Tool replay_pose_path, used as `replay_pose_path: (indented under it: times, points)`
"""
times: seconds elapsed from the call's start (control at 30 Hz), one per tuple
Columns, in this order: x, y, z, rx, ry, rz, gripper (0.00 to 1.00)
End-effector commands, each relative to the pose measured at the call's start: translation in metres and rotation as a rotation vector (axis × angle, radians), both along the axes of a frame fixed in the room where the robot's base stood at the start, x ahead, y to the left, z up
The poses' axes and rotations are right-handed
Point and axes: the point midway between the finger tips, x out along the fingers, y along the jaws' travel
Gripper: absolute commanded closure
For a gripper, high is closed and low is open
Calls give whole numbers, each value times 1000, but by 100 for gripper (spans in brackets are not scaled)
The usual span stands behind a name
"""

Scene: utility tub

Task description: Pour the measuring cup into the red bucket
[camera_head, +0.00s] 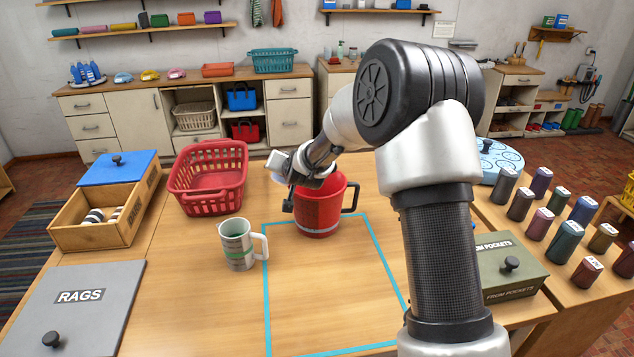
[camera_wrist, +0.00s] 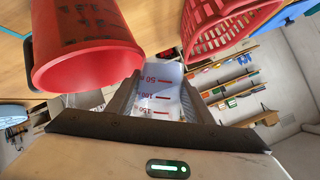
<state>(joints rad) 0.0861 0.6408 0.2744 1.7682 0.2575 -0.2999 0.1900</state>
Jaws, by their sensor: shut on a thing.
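The red bucket (camera_head: 320,212) stands upright on the table at the back of the blue tape outline, with a dark handle on its right. In the wrist view the bucket (camera_wrist: 85,65) fills the upper left. My gripper (camera_head: 290,182) is above the bucket's left rim. It is shut on the measuring cup, a clear cup with red marks that shows between the fingers in the wrist view (camera_wrist: 162,92). In the head view only a pale part of the cup (camera_head: 277,163) shows, left of the bucket's mouth. Its contents and exact tilt cannot be told.
A striped mug (camera_head: 237,246) stands left of the tape. A red basket (camera_head: 208,180) and an open wooden box (camera_head: 98,228) are farther left. A green box (camera_head: 511,272) and several dark canisters stand right. The taped area in front of the bucket is clear.

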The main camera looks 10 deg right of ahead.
Motion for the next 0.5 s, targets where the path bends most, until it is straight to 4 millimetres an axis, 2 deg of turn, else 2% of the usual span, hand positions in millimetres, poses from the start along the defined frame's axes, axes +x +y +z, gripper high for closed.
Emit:
replay_pose_path:
  times: [0.5]
  points:
    - [2,-7,4,68,18,-2,78]
